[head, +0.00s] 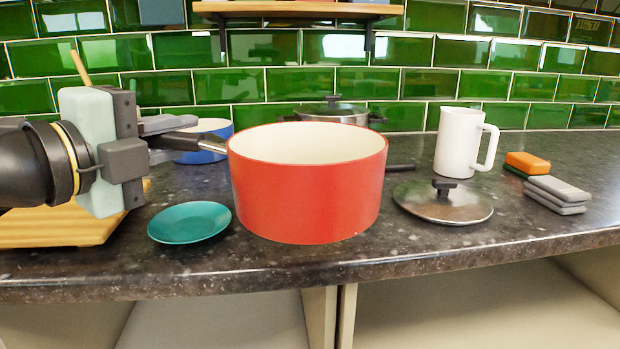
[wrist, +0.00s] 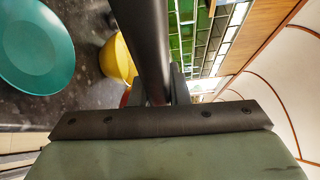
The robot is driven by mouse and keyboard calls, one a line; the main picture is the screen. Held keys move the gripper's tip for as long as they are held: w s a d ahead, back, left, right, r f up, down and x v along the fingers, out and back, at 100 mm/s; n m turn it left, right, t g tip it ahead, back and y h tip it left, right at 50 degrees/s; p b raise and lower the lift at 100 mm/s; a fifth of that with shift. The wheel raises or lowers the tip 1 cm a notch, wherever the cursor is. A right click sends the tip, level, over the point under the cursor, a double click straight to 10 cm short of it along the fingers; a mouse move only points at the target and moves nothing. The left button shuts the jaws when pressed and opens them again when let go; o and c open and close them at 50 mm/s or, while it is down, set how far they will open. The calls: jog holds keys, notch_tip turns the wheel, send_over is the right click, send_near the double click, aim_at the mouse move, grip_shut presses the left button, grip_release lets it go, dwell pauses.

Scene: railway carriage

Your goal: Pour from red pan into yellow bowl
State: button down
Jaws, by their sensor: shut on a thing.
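The red pan (head: 307,195) is upright in the middle of the head view, with a cream inside; no contents show. I cannot tell whether its base touches the counter. My gripper (head: 168,138), at the left, is shut on the pan's dark handle, which also crosses the wrist view (wrist: 147,45). The yellow bowl (wrist: 118,60) shows partly in the wrist view, beside the handle. It does not show in the head view, where the pan may hide it.
A teal plate (head: 190,222) lies front left, near a wooden board (head: 60,228). A blue pan (head: 206,143) and a steel pot (head: 340,112) stand behind.

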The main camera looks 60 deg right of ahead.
jog(key=shift+r, duration=0.1)
jog(key=shift+r+p, duration=0.55)
jog(key=shift+r, duration=0.9)
